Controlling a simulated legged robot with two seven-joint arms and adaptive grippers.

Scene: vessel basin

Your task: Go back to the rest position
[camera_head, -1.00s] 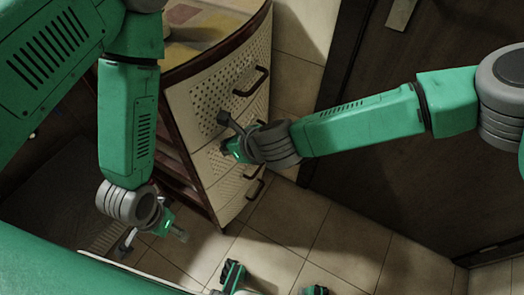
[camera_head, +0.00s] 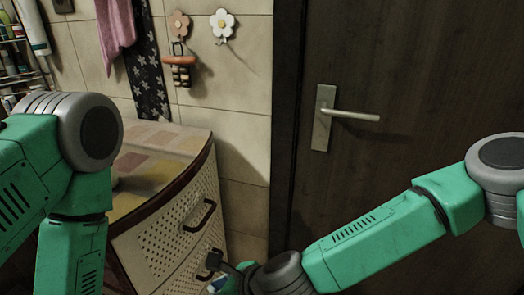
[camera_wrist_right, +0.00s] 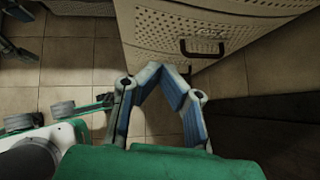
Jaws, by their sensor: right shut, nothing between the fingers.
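My right gripper (camera_head: 216,270) shows at the bottom of the head view, in front of the cabinet's drawer fronts and partly cut off by the frame edge. In the right wrist view its two fingers (camera_wrist_right: 168,68) lean together and are shut with nothing between them. A dark drawer handle (camera_wrist_right: 203,48) lies beyond the fingertips in that view, and the fingers appear apart from it. My left arm (camera_head: 75,235) hangs down along the left side of the head view. Its gripper is below the head view's frame.
The cabinet (camera_head: 165,240) has perforated cream drawer fronts and a patterned top. A dark door (camera_head: 420,60) with a metal lever handle (camera_head: 350,115) stands at the right. Flower hooks (camera_head: 222,25) and a pink towel (camera_head: 115,25) hang on the tiled wall. Tiled floor (camera_wrist_right: 80,60) shows below.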

